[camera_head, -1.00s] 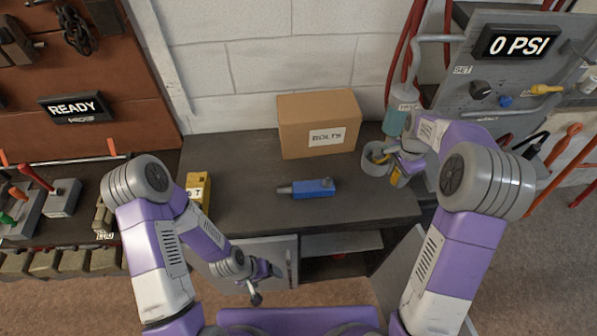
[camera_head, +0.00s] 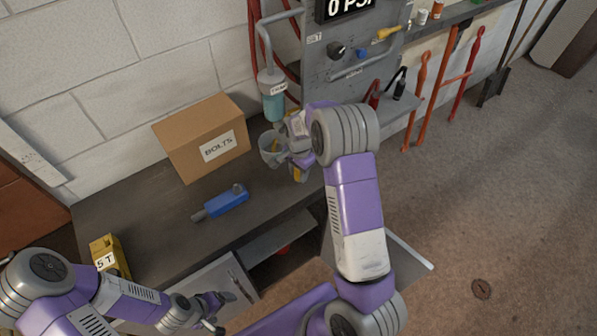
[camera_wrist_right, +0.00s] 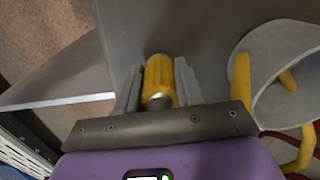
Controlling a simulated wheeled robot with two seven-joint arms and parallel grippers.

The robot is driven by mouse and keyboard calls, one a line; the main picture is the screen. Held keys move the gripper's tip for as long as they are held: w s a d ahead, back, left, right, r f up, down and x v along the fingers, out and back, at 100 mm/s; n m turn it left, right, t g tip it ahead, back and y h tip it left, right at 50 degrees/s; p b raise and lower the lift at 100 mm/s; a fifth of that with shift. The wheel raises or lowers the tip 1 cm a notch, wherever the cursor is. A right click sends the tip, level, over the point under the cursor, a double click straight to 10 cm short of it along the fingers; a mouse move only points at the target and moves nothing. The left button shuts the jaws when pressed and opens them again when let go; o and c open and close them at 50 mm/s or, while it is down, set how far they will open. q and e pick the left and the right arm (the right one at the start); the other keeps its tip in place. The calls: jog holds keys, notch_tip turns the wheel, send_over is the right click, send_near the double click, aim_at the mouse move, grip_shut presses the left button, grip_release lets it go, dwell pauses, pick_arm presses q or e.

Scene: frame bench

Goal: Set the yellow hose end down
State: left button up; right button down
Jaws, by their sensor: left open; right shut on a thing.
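The yellow hose end (camera_wrist_right: 159,80) is a ribbed yellow cylinder with a metal collar, held between both fingers of my right gripper (camera_wrist_right: 158,88) in the right wrist view. In the head view my right gripper (camera_head: 298,160) is at the bench's right end, beside a grey round holder, with yellow (camera_head: 300,174) showing just below it. I cannot tell whether the hose end touches the bench. My left gripper (camera_head: 219,306) is open and empty, low in front of the bench.
The grey holder (camera_head: 267,146) with yellow pieces inside is close beside my right gripper. A blue tool (camera_head: 225,201), a BOLTS box (camera_head: 190,128) and a yellow box (camera_head: 112,257) stand on the dark bench (camera_head: 150,215). Its middle has free room. A cabinet door (camera_head: 212,283) hangs open below.

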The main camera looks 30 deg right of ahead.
jog(key=shift+f, duration=0.15)
jog(key=c, duration=0.7)
grip_release()
jog(key=shift+r, duration=0.4)
notch_tip(320, 180, up, 12)
jog(key=shift+f+p, duration=0.2)
jog(key=shift+p, duration=0.55)
jog(key=shift+f, duration=0.1)
